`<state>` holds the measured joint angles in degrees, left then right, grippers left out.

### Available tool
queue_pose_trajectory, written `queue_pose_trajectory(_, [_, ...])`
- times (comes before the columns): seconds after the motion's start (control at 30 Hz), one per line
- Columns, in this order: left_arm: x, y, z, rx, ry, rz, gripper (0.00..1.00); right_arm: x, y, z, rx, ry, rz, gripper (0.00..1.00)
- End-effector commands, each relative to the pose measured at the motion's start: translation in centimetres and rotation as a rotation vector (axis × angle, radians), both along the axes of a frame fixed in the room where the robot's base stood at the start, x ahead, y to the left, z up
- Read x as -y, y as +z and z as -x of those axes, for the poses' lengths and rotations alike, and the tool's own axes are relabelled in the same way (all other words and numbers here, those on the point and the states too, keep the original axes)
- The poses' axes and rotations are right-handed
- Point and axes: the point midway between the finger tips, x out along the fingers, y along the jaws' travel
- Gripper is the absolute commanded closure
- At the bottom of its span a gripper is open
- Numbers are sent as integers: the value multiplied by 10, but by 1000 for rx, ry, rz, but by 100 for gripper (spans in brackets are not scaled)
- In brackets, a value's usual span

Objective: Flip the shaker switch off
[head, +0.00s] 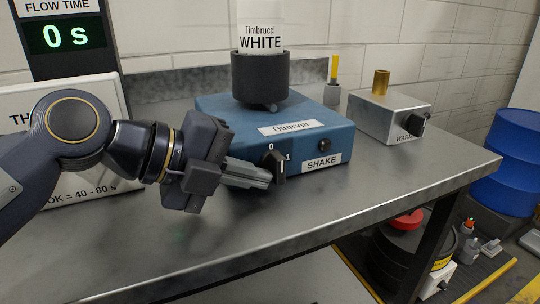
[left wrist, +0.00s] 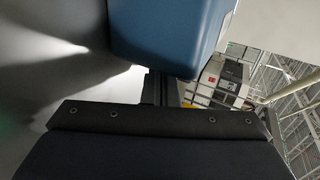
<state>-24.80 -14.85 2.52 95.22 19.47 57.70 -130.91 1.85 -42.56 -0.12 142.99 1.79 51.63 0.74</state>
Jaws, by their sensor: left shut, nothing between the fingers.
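The blue shaker (head: 225,122) stands on the metal bench, with a "Quorvin" label and a "SHAKE" label on it. Its black rotary switch (head: 280,166) is on the front face between the marks 0 and 1, and its knob stands roughly upright. A black cup on the shaker holds a white container (head: 262,28) labelled "Timbrucci WHITE". My left gripper (head: 268,178) is shut and empty, its fingertips right at the left side of the switch; I cannot tell whether they touch. The left wrist view shows the shaker's blue body (left wrist: 165,35) above the gripper; the switch is hidden there. My right gripper is not in view.
A metal box (head: 388,118) with a black knob and brass fitting stands right of the shaker. A small grey holder (head: 332,95) with a yellow piece is behind. The bench front (head: 230,230) is clear.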

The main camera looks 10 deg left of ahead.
Motion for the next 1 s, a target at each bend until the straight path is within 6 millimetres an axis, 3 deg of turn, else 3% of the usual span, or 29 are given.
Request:
queue_pose_trajectory(0.77, [17,7,-8,3,-8,5,100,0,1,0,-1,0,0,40])
queue_pose_trajectory(0.87, [16,14,-6,4,-8,6,100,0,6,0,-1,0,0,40])
queue_pose_trajectory(1.0, [8,39,-2,6,-6,5,100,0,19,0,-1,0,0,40])
